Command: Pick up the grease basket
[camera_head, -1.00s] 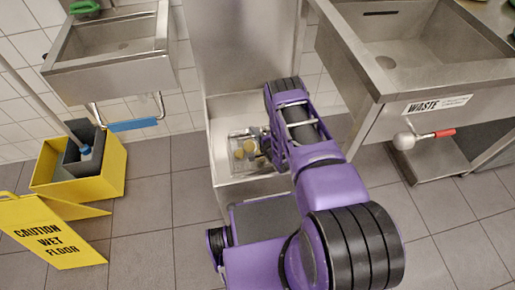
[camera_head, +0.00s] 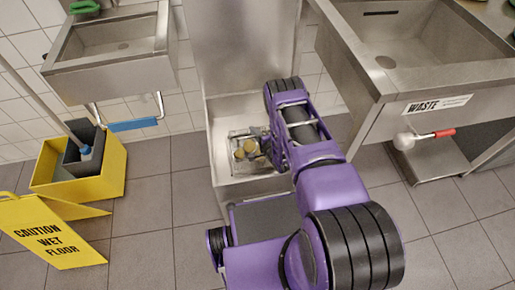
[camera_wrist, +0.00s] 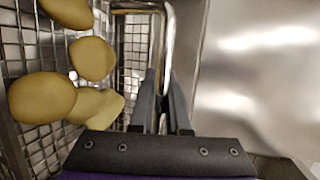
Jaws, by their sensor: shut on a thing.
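The grease basket (camera_head: 236,134) is a wire mesh basket with several round yellow-brown pieces in it. It is inside the steel grease trap below the upright steel panel, partly hidden by my arm. In the wrist view the basket's mesh (camera_wrist: 131,45) fills the left and centre, with its bent metal handle (camera_wrist: 167,45) rising at the middle. My gripper (camera_wrist: 164,92) is shut on that handle, its two dark fingers on either side of it. In the head view the fingertips are hard to make out behind my arm.
The steel grease trap (camera_head: 215,148) has walls close around the basket. A waste sink (camera_head: 345,70) stands at right with a red-handled valve (camera_head: 444,133). A small sink (camera_head: 160,45), a yellow mop bucket (camera_head: 112,172) and a wet-floor sign (camera_head: 75,255) are at left.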

